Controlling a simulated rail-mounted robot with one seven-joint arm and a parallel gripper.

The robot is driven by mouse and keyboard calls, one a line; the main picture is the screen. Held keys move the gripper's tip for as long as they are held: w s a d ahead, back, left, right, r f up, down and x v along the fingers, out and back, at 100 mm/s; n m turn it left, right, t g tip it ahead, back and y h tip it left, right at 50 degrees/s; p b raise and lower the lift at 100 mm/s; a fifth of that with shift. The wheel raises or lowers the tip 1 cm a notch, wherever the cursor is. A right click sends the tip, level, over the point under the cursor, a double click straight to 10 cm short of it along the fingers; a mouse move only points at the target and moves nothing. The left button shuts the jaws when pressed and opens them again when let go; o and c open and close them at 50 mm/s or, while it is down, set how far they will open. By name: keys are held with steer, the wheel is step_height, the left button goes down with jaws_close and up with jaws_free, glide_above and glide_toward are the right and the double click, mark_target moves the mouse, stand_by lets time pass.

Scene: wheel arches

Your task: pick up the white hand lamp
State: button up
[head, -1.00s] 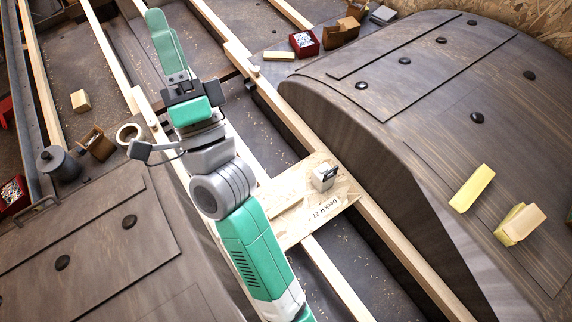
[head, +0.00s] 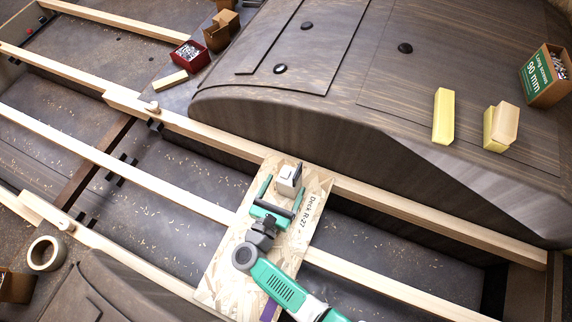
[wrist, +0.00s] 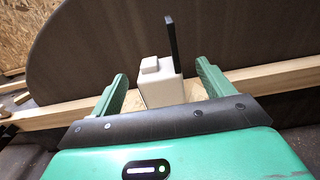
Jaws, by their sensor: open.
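The white hand lamp (head: 288,180) is a small white block with a dark upright part, standing on the chipboard panel (head: 230,268) marked "Deck R-27". My gripper (head: 283,192) is open, with its green fingers reaching forward on either side of the lamp's near part. In the wrist view the lamp (wrist: 161,83) stands between the two green fingers of my gripper (wrist: 163,85), with visible gaps on both sides. The lamp's lower front is partly hidden by the gripper's dark front bar.
A dark wheel arch (head: 330,125) rises behind the lamp. Wooden beams (head: 430,222) run beside and under the panel, with deep gaps between them. Yellow blocks (head: 443,116) and a screw box (head: 546,76) lie on the arch. A tape roll (head: 46,253) is at lower left.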

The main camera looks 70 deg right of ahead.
mark_target(291, 170)
steer(key=shift+d, duration=0.9)
steer(key=d+b, duration=0.2)
steer(key=d, duration=0.3)
steer(key=shift+r, duration=0.15)
steer(key=shift+a, duration=0.1)
steer(key=shift+c, duration=0.4)
steer(key=c, duration=1.6)
steer(key=r+p, duration=0.2)
steer(key=r, duration=0.1)
steer(key=r+p, duration=0.1)
steer(key=p, duration=0.1)
steer(key=shift+s+a+r, duration=0.15)
steer(key=shift+s+a, duration=0.25)
steer(key=s+a+p, duration=0.1)
steer(key=s+a, duration=0.2)
steer(key=s+a+p, duration=0.2)
steer(key=s+a, duration=0.2)
steer(key=s+a+p, duration=0.2)
steer(key=s+a, duration=0.1)
steer(key=shift+s+a+r, duration=0.3)
steer(key=shift+r, duration=0.1)
